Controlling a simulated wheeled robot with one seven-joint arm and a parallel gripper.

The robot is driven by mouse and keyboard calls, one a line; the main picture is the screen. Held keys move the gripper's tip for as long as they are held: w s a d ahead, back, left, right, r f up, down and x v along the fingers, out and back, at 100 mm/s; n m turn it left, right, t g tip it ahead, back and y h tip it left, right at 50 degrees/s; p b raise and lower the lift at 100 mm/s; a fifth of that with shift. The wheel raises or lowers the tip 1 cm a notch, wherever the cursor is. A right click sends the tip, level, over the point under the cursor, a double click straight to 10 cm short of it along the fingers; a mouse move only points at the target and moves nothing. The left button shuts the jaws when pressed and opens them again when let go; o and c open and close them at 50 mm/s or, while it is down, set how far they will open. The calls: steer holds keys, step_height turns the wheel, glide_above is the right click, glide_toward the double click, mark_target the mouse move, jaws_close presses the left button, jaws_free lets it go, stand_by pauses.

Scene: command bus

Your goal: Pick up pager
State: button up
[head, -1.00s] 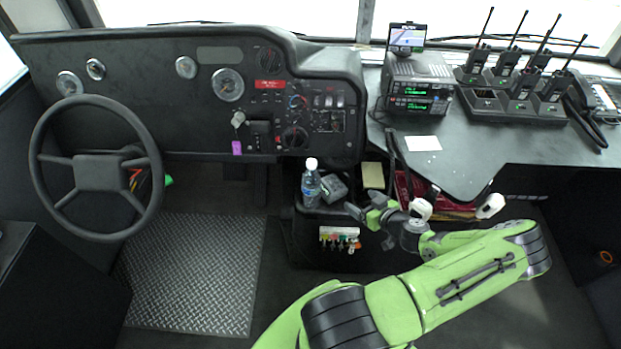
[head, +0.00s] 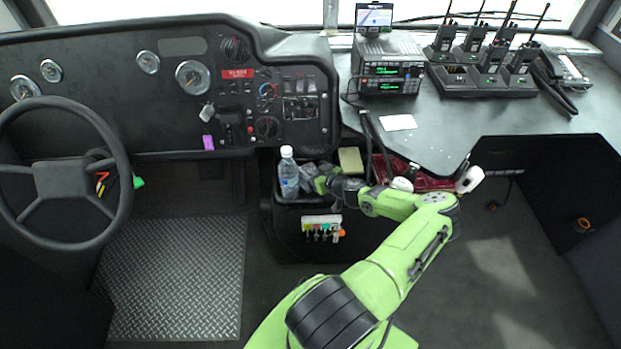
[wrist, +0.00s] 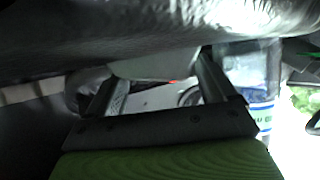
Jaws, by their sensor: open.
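My gripper (head: 322,183) is open and low over the dark bin (head: 300,200) below the dashboard, just right of a clear water bottle (head: 288,176). In the wrist view its two fingers (wrist: 163,78) are apart, with a pale grey surface between and beyond them. A large grey, shiny, blurred surface (wrist: 150,25) fills the top of that view. The bottle's blue-banded side (wrist: 255,90) shows right of the fingers. A grey object (head: 308,170) in the bin is partly hidden by my gripper. I cannot tell for certain which thing is the pager.
A yellowish box (head: 351,160) and a red item (head: 430,180) lie behind my arm. Keys with coloured tags (head: 322,228) hang on the bin's front. The counter (head: 430,130) above holds radios (head: 490,60) and a paper (head: 398,122). The steering wheel (head: 65,175) is left.

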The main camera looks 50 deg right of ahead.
steer(key=shift+c, duration=0.4)
steer(key=c, duration=1.2)
steer(key=shift+r, duration=0.1)
